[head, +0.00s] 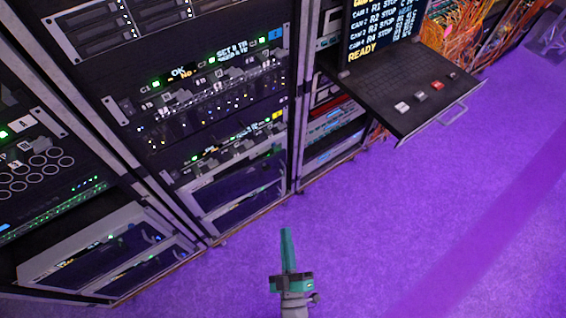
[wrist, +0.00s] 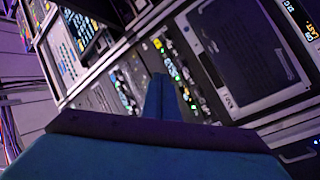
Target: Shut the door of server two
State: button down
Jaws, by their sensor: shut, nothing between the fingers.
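My gripper (head: 286,235) is shut and empty, its teal fingers together, above the purple floor in front of the racks in the head view. It also shows in the wrist view (wrist: 158,95), pointing at a rack face with rows of lit buttons. The middle rack (head: 297,100) holds several units; a yellow tag (head: 278,114) marks one of them. Low in it is a grey-framed unit (head: 196,190) with dark panels. I cannot tell which unit is server two or how its door stands.
A black shelf (head: 395,105) with small buttons and a handle juts out at the right, below a text screen (head: 383,28). Another rack (head: 30,165) stands at the left. The purple floor (head: 420,230) is clear. A grey-framed dark screen (wrist: 245,50) shows in the wrist view.

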jog(key=w+d+f+n+y, duration=0.1)
jog(key=w+f+n+y, duration=0.1)
jog(key=w+f+n, duration=0.3)
jog(key=w+d+f+n+y, duration=0.1)
jog(key=w+n+y, duration=0.15)
jog(key=w, duration=0.35)
jog(key=n+g+y, duration=0.2)
jog(key=n+g, duration=0.2)
jog(key=n, duration=0.2)
send_near(279, 156)
jog(key=x, duration=0.6)
jog(key=shift+w+a, duration=0.15)
